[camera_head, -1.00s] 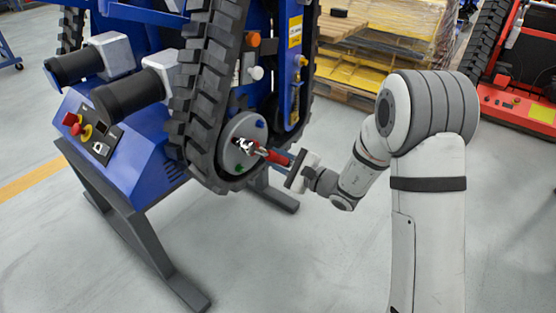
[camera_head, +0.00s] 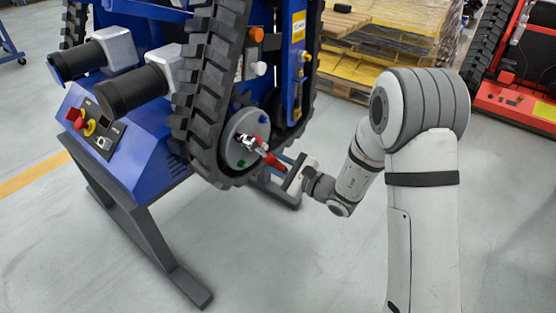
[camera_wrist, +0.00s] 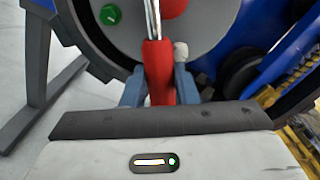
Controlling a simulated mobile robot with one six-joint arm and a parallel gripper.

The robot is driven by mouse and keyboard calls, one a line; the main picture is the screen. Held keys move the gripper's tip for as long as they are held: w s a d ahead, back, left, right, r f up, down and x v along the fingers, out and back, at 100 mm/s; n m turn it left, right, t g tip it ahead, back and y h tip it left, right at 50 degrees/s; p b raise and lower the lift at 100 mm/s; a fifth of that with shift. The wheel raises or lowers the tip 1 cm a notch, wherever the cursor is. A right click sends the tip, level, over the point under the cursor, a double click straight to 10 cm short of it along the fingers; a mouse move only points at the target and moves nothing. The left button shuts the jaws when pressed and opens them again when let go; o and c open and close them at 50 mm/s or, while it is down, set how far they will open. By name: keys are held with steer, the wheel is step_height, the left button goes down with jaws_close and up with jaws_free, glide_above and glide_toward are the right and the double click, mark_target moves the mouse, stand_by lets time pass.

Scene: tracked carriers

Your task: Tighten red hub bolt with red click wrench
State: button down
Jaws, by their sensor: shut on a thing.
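The red click wrench (camera_head: 272,159) has a red handle and a bright metal head. My gripper (camera_head: 284,167) is shut on the handle, which also shows between its blue-grey fingers in the wrist view (camera_wrist: 158,72). The wrench head lies over the grey hub (camera_head: 234,153) inside the track. In the wrist view a round red bolt (camera_wrist: 174,8) shows at the top edge, beside the metal shaft. I cannot tell whether the head sits on it. A green bolt (camera_head: 241,163) and a blue bolt (camera_head: 263,119) are on the same hub.
The black rubber track (camera_head: 203,110) surrounds the hub on the blue carrier (camera_head: 147,160). Its dark stand legs (camera_head: 160,245) reach the floor. A pallet stack (camera_head: 375,55) and a red tracked machine (camera_head: 515,100) stand behind. The floor at front centre is clear.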

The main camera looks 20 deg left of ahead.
stand_by(0.3)
steer(key=shift+s+a+f+m, duration=0.2)
steer(key=shift+s+f+m, duration=0.2)
steer(key=shift+s+m, duration=0.25)
steer(key=shift+s+a+f+m, duration=0.2)
steer(key=shift+s+f+m, duration=0.05)
steer(key=shift+s+m, duration=0.2)
steer(key=shift+w, duration=0.15)
steer(key=shift+w+d+r, duration=0.1)
steer(key=shift+w+r, duration=0.05)
stand_by(0.3)
steer(key=shift+d, duration=0.2)
